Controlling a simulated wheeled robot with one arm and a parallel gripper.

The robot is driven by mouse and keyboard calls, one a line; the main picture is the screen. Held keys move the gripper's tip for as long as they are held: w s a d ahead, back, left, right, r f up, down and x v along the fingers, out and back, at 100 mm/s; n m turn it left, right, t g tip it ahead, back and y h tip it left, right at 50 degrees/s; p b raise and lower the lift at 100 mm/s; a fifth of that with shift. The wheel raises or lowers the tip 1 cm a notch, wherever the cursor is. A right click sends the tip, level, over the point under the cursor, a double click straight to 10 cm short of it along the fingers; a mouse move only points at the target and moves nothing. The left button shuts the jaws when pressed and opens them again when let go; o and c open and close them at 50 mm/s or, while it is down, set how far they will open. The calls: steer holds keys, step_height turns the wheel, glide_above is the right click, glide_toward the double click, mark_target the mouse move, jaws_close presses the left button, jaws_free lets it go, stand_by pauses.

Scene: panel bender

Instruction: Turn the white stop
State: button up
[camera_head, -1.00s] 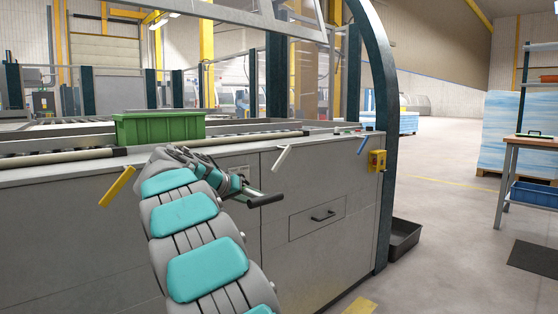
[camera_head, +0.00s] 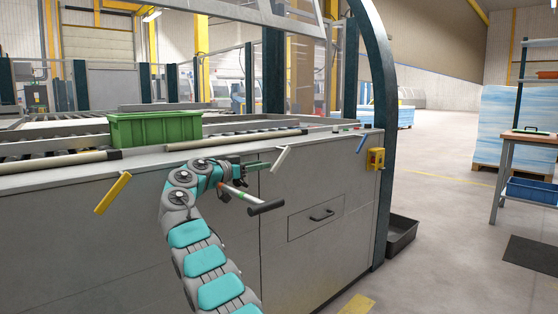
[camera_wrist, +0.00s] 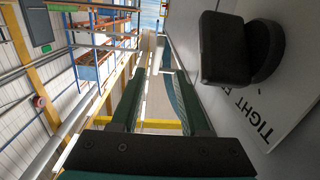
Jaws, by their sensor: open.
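The white stop (camera_head: 281,159) is a slanted white lever at the top edge of the grey machine front, in the head view. My gripper (camera_head: 264,165) is open, just left of it and close to the front. I cannot tell whether it touches the stop. In the wrist view my gripper's two dark green fingers (camera_wrist: 157,80) stand apart, pointing along the machine front. Thin pale shapes show between and beyond them; I cannot make out the stop there for certain.
A black-gripped handle (camera_head: 266,207) juts out below my gripper. A yellow lever (camera_head: 113,193) is at left and a blue lever (camera_head: 362,143) at right. A green bin (camera_head: 155,128) stands on top. A drawer (camera_head: 316,218) is lower right. A black knob (camera_wrist: 228,48) is close at right.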

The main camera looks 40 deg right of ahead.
mark_target(277, 161)
steer(key=shift+m, duration=0.3)
steer(key=d+p, duration=0.2)
steer(key=d, duration=0.2)
steer(key=d+p, duration=0.2)
steer(key=d, duration=0.1)
steer(key=shift+w+d+r, duration=0.15)
steer(key=shift+w+d, duration=0.05)
steer(key=shift+d, duration=0.6)
steer(key=shift+f, duration=0.2)
jaws_close()
stand_by(0.4)
